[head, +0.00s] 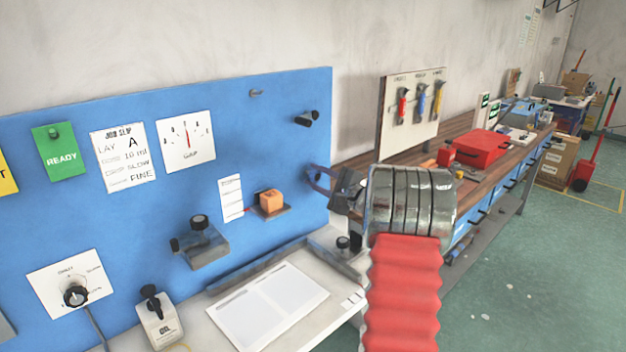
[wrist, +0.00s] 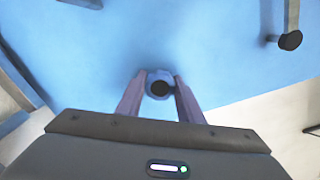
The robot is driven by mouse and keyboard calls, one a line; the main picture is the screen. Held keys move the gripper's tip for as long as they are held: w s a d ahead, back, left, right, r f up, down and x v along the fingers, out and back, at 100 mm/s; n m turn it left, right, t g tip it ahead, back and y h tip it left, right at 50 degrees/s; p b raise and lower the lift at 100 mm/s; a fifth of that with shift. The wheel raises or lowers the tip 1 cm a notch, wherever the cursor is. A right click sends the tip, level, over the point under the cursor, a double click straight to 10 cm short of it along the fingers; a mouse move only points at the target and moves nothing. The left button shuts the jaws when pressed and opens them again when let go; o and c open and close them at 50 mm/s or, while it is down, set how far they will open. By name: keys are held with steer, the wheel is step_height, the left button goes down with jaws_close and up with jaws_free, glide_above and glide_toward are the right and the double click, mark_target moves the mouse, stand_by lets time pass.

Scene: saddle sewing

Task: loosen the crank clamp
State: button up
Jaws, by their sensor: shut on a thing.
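My gripper (head: 316,180) is at the lower right edge of the blue panel, its fingers pointing at the panel. In the wrist view my gripper (wrist: 159,92) is shut on a small round grey knob (wrist: 158,76) with a dark centre, one finger on each side. I cannot tell which part of the crank clamp this knob is; in the head view the fingers and wrist hide it. A black-ended peg (head: 307,118) sticks out of the panel above my gripper. A grey block with black knobs (head: 203,243) is mounted lower on the panel, left of my gripper.
An orange block (head: 271,202) sits on a small ledge left of my gripper. A workbench with a red box (head: 484,147) stands behind my arm.

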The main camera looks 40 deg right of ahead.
steer(key=n, duration=0.5)
steer(key=shift+a+f+n, duration=0.15)
steer(key=shift+f+n, duration=0.05)
steer(key=shift+n, duration=0.1)
steer(key=n, duration=0.5)
steer(key=shift+f+n, duration=0.1)
steer(key=shift+n, duration=0.3)
steer(key=o, duration=1.1)
steer(key=shift+c, duration=0.2)
steer(key=shift+r, duration=0.2)
